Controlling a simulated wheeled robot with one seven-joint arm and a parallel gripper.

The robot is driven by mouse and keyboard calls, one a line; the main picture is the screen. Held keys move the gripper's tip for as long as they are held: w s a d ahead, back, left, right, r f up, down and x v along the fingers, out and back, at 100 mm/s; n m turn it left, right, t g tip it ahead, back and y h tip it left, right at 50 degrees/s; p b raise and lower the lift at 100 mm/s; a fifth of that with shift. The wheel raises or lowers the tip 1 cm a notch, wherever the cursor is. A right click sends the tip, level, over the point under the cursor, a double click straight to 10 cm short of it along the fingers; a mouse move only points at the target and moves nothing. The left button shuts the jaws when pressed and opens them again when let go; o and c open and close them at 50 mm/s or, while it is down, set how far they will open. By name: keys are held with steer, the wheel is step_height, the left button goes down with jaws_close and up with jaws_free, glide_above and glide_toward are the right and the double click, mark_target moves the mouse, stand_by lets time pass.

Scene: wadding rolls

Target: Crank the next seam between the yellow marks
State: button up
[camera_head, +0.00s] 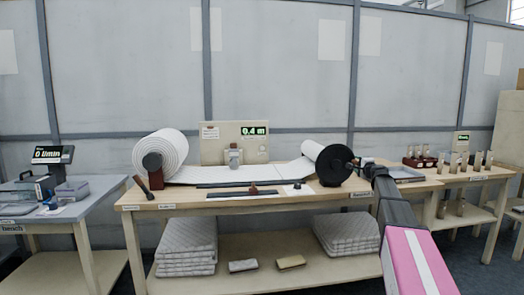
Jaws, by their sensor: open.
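A white wadding roll (161,155) sits at the left of the wooden bench. A white web (235,174) runs flat from it to a smaller roll (312,150) at the right. A black disc (334,165) covers that roll's near end; the crank on it is too small to make out clearly. A faint line crosses the web, but I cannot tell whether it is a seam. I cannot make out yellow marks. My gripper (357,164) is open just right of the disc, with my arm coming from the lower right. Whether it touches the crank I cannot tell.
A panel with a display (254,131) reading 0.4 m stands behind the web. Dark bars (242,195) lie along the bench front. Folded quilted stacks (187,247) fill part of the lower shelf. A grey bench (85,205) stands left; another table with several small cylinders stands right.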

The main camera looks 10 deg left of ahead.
steer(key=v, duration=0.9)
steer(key=shift+s, duration=0.25)
steer(key=s+a+f+n+g, duration=0.3)
steer(key=s+a+f, duration=0.15)
steer(key=f, duration=0.35)
steer(key=s+a+f+n+g, duration=0.3)
steer(key=s+f, duration=0.2)
steer(key=f, duration=0.3)
steer(key=s+a+f+n+g, duration=0.25)
steer(key=s+f, duration=0.25)
steer(key=f, duration=0.4)
steer(key=s+f+n+g+h, duration=0.2)
steer(key=s+f+n+g, duration=0.1)
steer(key=s+f, duration=0.5)
steer(key=s+f+n+g+h, duration=0.3)
steer(key=s+f+g, duration=0.2)
steer(key=s, duration=0.9)
step_height(320, 180, down, 4)
steer(key=shift+s+r+g+h, duration=0.15)
steer(key=shift+s+g+h, duration=0.15)
steer(key=shift+g, duration=0.05)
